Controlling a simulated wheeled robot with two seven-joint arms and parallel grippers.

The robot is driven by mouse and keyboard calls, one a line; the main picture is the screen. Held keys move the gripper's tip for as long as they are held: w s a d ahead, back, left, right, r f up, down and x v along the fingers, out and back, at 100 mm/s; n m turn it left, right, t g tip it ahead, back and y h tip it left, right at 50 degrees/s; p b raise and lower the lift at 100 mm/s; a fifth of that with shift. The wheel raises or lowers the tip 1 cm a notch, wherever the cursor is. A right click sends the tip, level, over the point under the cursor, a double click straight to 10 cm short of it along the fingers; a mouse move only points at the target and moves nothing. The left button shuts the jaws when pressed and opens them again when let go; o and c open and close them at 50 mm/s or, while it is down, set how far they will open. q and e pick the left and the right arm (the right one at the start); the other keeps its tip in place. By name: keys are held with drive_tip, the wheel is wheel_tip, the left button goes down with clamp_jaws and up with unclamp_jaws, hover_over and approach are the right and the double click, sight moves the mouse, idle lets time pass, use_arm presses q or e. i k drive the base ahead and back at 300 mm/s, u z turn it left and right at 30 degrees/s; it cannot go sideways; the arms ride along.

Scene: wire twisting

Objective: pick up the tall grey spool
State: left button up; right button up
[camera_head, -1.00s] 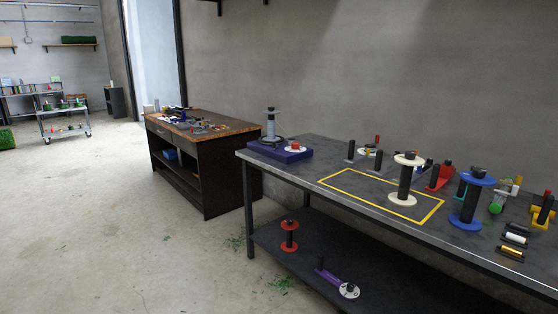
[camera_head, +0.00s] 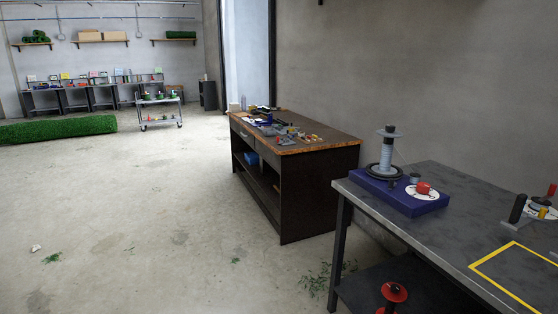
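A tall grey spool (camera_head: 387,151) stands upright on a dark blue base (camera_head: 413,204) at the left end of the metal worktable. It has a dark top flange, a light grey wound middle and a wide black lower flange. A white disc with a red knob (camera_head: 423,188) sits beside it on the same base. Neither of my grippers is in view.
The grey worktable (camera_head: 470,213) has a yellow taped outline (camera_head: 510,272) and a black post (camera_head: 517,208) at right. A red spool (camera_head: 393,293) is on its lower shelf. A dark wooden bench (camera_head: 318,168) stands beyond. The concrete floor at left is mostly clear.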

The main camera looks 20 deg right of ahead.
sight(385, 169)
drive_tip(key=z, duration=0.2)
drive_tip(key=i, duration=1.95)
drive_tip(key=z, duration=0.75)
